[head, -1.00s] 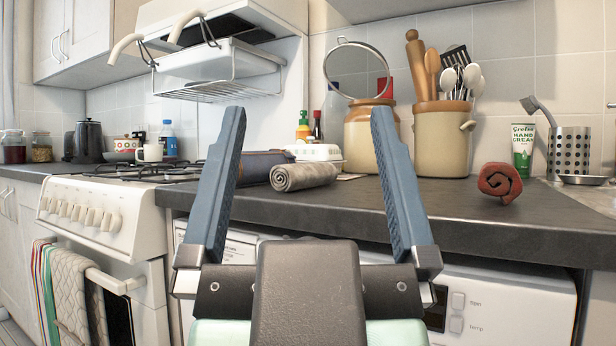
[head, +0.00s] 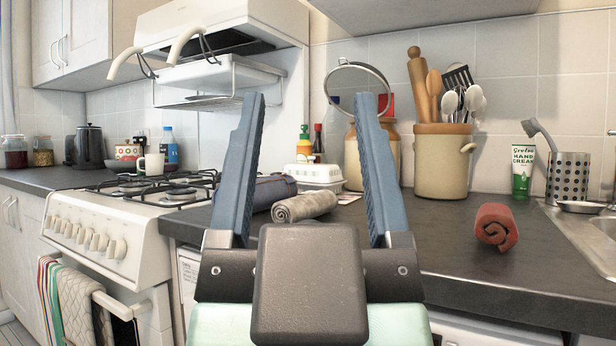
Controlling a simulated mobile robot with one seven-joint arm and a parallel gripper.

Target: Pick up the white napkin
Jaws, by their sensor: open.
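The napkin is a rolled, greyish-white cloth (head: 304,207) lying on the dark counter, seen between my fingers in the head view. Its spiral end faces left and towards me. My gripper (head: 309,98) is open and empty, its two blue fingers pointing up and forward. The gripper is on the near side of the napkin and apart from it. The napkin's whole roll shows, close above the gripper's dark body in the picture.
A red rolled cloth (head: 496,227) lies to the right. The counter (head: 430,250) is clear between.

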